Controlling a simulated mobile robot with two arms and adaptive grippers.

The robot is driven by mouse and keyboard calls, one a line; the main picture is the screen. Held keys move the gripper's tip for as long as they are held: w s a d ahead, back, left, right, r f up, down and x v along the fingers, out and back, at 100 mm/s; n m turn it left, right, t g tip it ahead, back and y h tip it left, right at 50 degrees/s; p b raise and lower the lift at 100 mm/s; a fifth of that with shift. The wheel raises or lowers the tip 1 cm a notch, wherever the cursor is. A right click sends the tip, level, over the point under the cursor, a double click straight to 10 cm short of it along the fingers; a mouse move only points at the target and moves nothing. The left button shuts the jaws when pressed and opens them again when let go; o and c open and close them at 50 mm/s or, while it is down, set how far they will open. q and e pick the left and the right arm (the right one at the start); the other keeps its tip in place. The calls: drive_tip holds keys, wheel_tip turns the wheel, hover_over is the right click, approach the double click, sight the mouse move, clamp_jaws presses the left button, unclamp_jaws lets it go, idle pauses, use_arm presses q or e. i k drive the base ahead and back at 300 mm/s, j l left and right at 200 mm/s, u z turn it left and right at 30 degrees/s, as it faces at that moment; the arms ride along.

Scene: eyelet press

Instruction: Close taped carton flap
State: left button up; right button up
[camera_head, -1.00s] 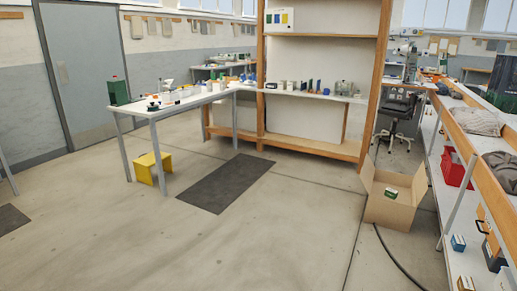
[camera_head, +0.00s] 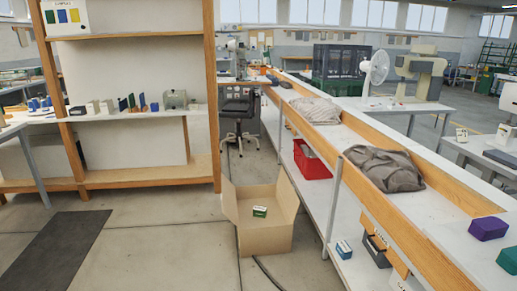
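An open cardboard carton (camera_head: 265,241) stands on the floor in the lower middle of the head view, beside the long bench. Its flaps (camera_head: 288,197) stand up and outward, and the top is open. A small green and white box (camera_head: 260,211) shows at the carton; I cannot tell whether it lies inside or is on the front wall. Neither of my grippers is in view.
A long wooden-edged bench (camera_head: 437,225) with grey cloth bundles (camera_head: 383,168) and a lower shelf runs along the right. A red bin (camera_head: 311,160) sits on that shelf. A wooden shelf unit (camera_head: 150,182) stands left. A dark mat (camera_head: 52,250) and a cable lie on open floor.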

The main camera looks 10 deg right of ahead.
sight(291, 199)
drive_tip(key=i+l, duration=0.15)
drive_tip(key=i, duration=0.85)
drive_tip(key=i+l+z, duration=0.1)
drive_tip(key=i, duration=0.95)
drive_tip(key=l, duration=0.1)
